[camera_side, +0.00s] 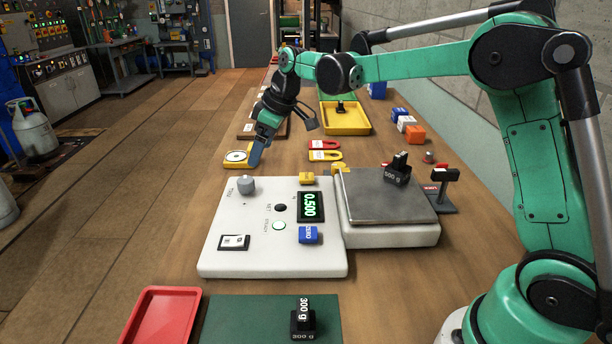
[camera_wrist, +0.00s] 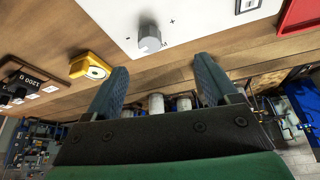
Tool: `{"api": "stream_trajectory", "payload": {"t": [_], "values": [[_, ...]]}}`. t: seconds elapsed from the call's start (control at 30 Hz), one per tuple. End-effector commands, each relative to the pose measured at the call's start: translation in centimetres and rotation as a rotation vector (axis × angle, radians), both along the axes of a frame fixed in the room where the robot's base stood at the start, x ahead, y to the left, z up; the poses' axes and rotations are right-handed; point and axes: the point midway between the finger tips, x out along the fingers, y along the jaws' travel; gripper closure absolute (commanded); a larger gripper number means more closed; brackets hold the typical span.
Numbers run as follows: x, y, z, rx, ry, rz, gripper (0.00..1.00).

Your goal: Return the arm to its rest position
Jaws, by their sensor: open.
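My green arm reaches over the wooden bench from the right. My gripper (camera_side: 256,152) hangs above the bench's left edge, beside a small yellow device with a white round dial (camera_side: 237,156). In the wrist view my gripper (camera_wrist: 160,85) shows two dark blue fingers spread apart with nothing between them. The white scale (camera_side: 250,262) has a grey knob, and its display (camera_side: 311,206) reads 0.500. A black 500 g weight (camera_side: 397,170) stands on the scale's metal plate (camera_side: 380,208).
A green mat (camera_side: 250,320) with a black 300 g weight (camera_side: 302,318) and a red tray (camera_side: 163,318) lie in front. A yellow tray (camera_side: 345,127) holding a dark weight stands behind. Open floor lies left of the bench.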

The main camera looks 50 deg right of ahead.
Motion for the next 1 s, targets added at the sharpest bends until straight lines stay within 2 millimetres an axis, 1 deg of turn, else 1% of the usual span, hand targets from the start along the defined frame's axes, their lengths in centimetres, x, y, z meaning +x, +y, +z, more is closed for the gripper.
{"api": "stream_trajectory", "payload": {"t": [0.03,0.1,0.17,0.2,0.27,0.3,0.37,0.4,0.5,0.6,0.7,0.8,1.0], "values": [[-1.5,0.3,1.0,-0.001,-0.009,-0.038,0.20],[-3.5,0.5,2.1,-0.002,-0.024,-0.099,0.20],[-5.3,0.7,2.8,-0.001,-0.038,-0.151,0.20],[-6.5,0.8,3.1,0.002,-0.049,-0.187,0.20],[-8.3,1.0,3.5,0.006,-0.065,-0.237,0.20],[-9.6,1.0,3.5,0.009,-0.077,-0.269,0.20],[-11.4,1.1,3.5,0.016,-0.096,-0.318,0.20],[-12.7,1.2,3.3,0.022,-0.109,-0.348,0.20],[-15.4,1.2,2.5,0.038,-0.142,-0.421,0.20],[-17.4,1.2,1.5,0.055,-0.169,-0.479,0.20],[-18.7,1.2,0.6,0.070,-0.189,-0.520,0.20],[-19.4,1.1,0.0,0.078,-0.200,-0.542,0.20],[-19.6,1.1,-0.2,0.083,-0.205,-0.552,0.20]]}}
